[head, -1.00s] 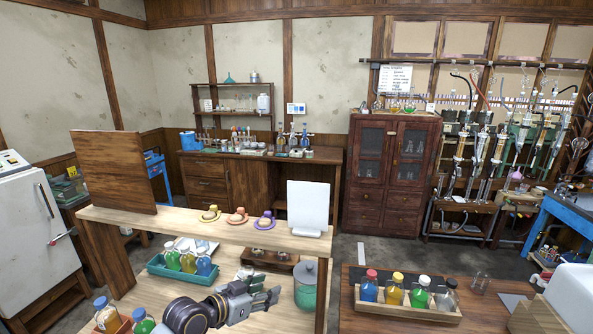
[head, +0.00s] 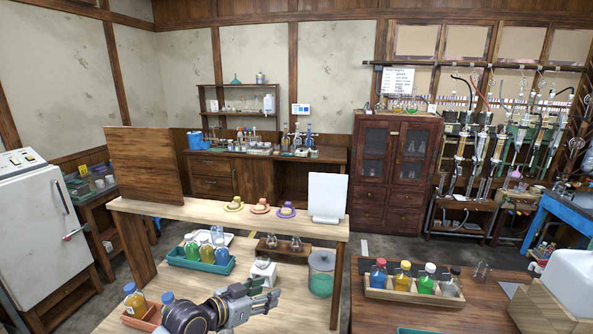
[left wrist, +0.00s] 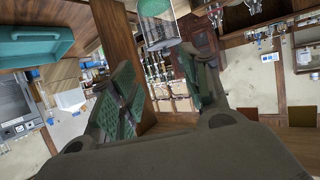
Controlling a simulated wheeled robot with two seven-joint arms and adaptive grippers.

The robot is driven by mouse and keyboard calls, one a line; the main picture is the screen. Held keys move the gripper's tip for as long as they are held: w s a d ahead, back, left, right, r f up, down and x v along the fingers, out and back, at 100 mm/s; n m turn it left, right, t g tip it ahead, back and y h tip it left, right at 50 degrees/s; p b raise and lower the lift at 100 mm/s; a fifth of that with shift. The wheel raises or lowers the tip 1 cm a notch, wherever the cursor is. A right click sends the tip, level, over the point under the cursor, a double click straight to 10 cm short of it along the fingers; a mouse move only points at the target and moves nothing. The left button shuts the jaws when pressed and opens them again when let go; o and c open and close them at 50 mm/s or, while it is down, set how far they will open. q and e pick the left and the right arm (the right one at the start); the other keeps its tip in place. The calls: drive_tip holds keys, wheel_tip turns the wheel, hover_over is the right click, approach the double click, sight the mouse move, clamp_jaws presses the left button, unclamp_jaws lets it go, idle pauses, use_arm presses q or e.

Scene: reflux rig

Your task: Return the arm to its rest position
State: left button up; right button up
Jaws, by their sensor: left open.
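My left gripper (head: 264,297) is dark grey and low in the middle of the head view, above the lower level of the pale wooden bench (head: 180,208). Its jaws are open and nothing shows between them. In the left wrist view the two green-padded fingers (left wrist: 160,78) stand apart with empty space between. A lidded glass jar with green contents (head: 321,276) stands to the right of the gripper, apart from it. The jar also shows beyond the fingers in the left wrist view (left wrist: 156,30). My right gripper is in neither view.
A small white device (head: 263,270) stands just behind the gripper. A teal tray (head: 200,265) of bottles and an orange tray (head: 142,322) of bottles lie to the left. A wooden tray (head: 414,297) of capped bottles stands right. A floor gap separates the bench from the right table (head: 480,318).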

use_arm(q)
drive_tip(key=s+a+f+n+g+y, duration=0.25)
drive_tip(key=s+a+f, duration=0.2)
drive_tip(key=s, duration=0.35)
drive_tip(key=s+a+f+n+g+y, duration=0.25)
drive_tip(key=s+a+f, duration=0.2)
drive_tip(key=s, duration=0.45)
drive_tip(key=s+a+f+n+g+y, duration=0.1)
drive_tip(key=s+a+f+g+y, duration=0.1)
drive_tip(key=s+a+f+y, duration=0.45)
drive_tip(key=s+d+f+g+h, duration=0.1)
drive_tip(key=s+f, duration=0.2)
drive_tip(key=f, duration=1.3)
drive_tip(key=s+d+f+h, duration=0.1)
drive_tip(key=s+f+h, duration=0.1)
drive_tip(key=f, duration=1.5)
drive_tip(key=s+a+f, duration=0.2)
drive_tip(key=s+f, duration=0.7)
drive_tip(key=s, duration=0.2)
drive_tip(key=s+a+f+g, duration=0.1)
drive_tip(key=s+f, duration=0.8)
drive_tip(key=s, duration=0.2)
drive_tip(key=shift+a+f, duration=0.3)
drive_tip(key=shift+a, duration=0.05)
drive_tip(key=shift+c, duration=0.3)
